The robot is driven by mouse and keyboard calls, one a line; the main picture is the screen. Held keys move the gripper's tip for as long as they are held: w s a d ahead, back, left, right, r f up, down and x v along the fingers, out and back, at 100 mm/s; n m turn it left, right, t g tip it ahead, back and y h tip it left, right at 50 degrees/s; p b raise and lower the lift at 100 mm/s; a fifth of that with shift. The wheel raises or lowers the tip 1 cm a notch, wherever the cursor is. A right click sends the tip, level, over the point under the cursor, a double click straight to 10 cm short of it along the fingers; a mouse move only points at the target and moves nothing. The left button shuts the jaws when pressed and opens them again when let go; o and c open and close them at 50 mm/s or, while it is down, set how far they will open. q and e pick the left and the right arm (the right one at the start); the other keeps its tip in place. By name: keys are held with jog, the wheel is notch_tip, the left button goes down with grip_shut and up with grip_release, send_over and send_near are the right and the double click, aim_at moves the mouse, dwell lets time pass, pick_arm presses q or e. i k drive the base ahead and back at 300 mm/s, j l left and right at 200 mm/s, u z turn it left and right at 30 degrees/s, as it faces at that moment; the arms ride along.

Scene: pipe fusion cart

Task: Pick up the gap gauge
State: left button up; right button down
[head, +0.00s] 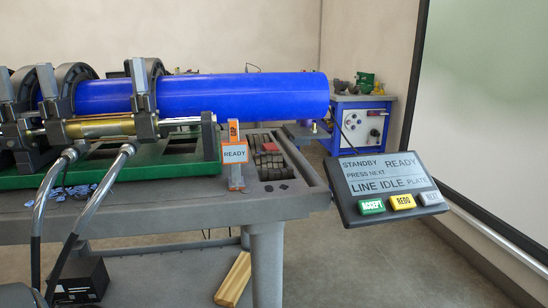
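I cannot make out the gap gauge for certain. A recessed tray (308,172) in the cart top, right of the READY sign, holds several dark pieces (268,160) and a small red piece (267,142); they are too small to tell apart. Small blue scraps (62,193) lie on the cart top at the left. The cart (200,207) carries a green frame (150,163) with black clamps (144,98) around a long blue pipe (240,94). Neither of my grippers is in view.
An orange-and-white READY sign (234,153) stands near the cart's front edge. A tilted panel (390,187) juts out at right. Two hoses (100,190) hang at left. A blue cabinet (362,124) stands behind. A wooden block (234,279) lies below. Floor at right is clear.

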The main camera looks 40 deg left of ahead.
aim_at(235, 154)
jog(key=i+l+u, duration=0.3)
jog(key=i, duration=0.2)
jog(key=i+l+u, duration=0.25)
jog(key=i+l, duration=0.25)
